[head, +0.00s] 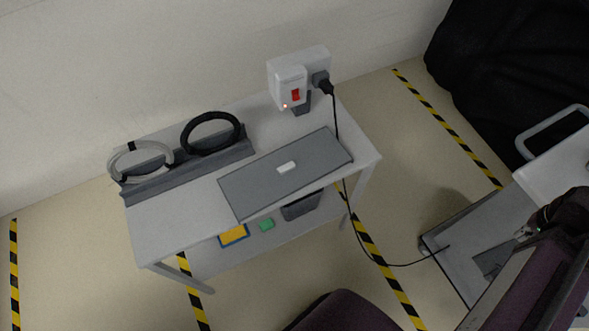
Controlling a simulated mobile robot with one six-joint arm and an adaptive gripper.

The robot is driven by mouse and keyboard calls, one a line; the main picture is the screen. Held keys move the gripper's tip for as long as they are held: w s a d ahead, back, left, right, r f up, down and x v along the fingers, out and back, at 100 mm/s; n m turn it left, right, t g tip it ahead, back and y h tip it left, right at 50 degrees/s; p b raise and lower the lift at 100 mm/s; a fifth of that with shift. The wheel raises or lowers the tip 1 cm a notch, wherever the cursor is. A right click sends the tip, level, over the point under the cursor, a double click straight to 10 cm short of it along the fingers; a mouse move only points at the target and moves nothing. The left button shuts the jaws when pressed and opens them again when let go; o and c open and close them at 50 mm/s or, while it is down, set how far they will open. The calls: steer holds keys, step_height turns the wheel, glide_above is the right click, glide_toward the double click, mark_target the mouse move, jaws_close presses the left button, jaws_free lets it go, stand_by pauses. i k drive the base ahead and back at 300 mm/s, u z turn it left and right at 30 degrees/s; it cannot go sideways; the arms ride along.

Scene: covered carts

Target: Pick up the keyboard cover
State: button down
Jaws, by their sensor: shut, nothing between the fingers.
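The keyboard cover (255,187) is a flat grey panel with a small white handle (286,168) in its middle. It lies on the white cart's top (165,230), reaching the front edge. Whatever is under it is hidden. My gripper (523,233) appears small and partly hidden at the lower right, beside my dark arm. It is shut and empty, well to the right of the cover and apart from it.
A grey rack with a pale ring (117,160) and a black ring (187,139) stands at the cart's back left. A white box (288,74) has a plugged black cable (345,190) running down to the floor. Yellow and green items lie on the lower shelf. Black draped cloth (500,70) stands upper right.

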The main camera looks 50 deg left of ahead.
mark_target(249, 190)
steer(key=u, duration=1.3)
steer(key=k, duration=0.5)
steer(key=u, duration=0.7)
steer(key=i, duration=0.45)
